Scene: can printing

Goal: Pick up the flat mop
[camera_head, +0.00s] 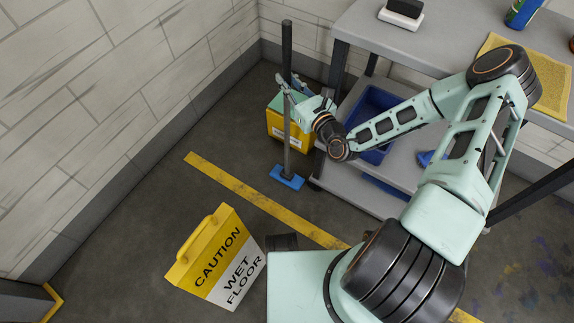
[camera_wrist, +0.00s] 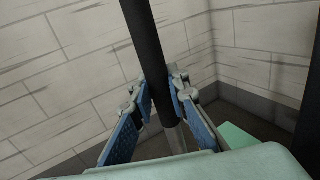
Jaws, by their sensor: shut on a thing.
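The flat mop (camera_head: 287,140) stands upright near the wall corner in the head view. It has a dark grip at the top, a grey pole and a blue flat head (camera_head: 287,178) at floor level. My gripper (camera_head: 284,88) is around the pole, just below or at the lower end of the dark grip. In the wrist view, the dark grip (camera_wrist: 144,50) passes between the blue-padded fingers of my gripper (camera_wrist: 162,108), which are closed on it. I cannot tell whether the mop head touches the floor.
A yellow wet-floor sign (camera_head: 218,258) stands at the front.

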